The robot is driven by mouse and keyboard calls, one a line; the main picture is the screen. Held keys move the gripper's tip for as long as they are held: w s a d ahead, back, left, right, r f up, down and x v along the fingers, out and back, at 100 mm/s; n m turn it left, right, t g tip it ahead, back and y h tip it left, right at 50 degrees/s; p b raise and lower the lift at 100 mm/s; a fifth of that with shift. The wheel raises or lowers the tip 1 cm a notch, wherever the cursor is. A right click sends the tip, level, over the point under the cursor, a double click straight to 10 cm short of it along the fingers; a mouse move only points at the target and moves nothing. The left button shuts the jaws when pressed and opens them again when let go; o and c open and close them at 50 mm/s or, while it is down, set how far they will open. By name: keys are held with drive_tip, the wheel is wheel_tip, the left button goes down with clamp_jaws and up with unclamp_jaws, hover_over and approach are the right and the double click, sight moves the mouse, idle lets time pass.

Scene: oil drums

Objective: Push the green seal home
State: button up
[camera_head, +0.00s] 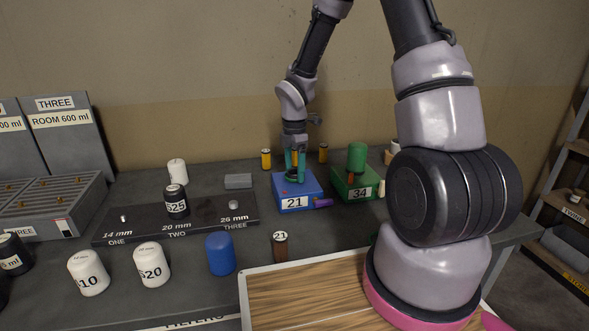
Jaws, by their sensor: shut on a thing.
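My gripper (294,174) points down at the top of a blue box (299,203) labelled 21. Its teal fingers are shut on a small dark thing, mostly hidden between the fingertips. I cannot tell for certain whether this is the green seal, or whether it touches the box. To the right, a green box (346,194) labelled 34 has an upright green cylinder (357,156) on top.
A purple piece (323,202) lies by the blue box. A brown bottle (280,246) labelled 21, a blue cylinder (220,254) and white containers (152,264) stand in front. A dark size plate (178,230) is at left. A wooden-topped tray (300,295) is nearest.

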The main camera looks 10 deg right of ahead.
drive_tip(key=shift+f, duration=0.2)
drive_tip(key=o, duration=1.2)
drive_tip(key=s+d+r+m+t, duration=0.1)
drive_tip(key=s+r+m, duration=0.15)
drive_tip(key=r, duration=0.65)
drive_tip(key=s+d+r+m, duration=0.1)
drive_tip(key=r+m, duration=0.2)
drive_tip(key=r, duration=0.6)
drive_tip(key=s+d+r+m+t, duration=0.1)
drive_tip(key=s+r+m+t, duration=0.1)
drive_tip(key=s+r+m, duration=0.3)
drive_tip(key=s+d+r+m+t+y, duration=0.1)
drive_tip(key=s+r+m+t, duration=0.1)
drive_tip(key=s+r+m, duration=0.3)
drive_tip(key=s+d+r+m+t+y, duration=0.1)
drive_tip(key=s+r+m, duration=0.4)
drive_tip(key=m, duration=0.5)
drive_tip(key=shift+s+d+r+t, duration=0.15)
drive_tip(key=shift+s+d+t, duration=0.15)
drive_tip(key=shift+s, duration=0.4)
drive_tip(key=shift+s+d+r+t, duration=0.15)
drive_tip(key=shift+s+t, duration=0.15)
drive_tip(key=shift+s, duration=0.35)
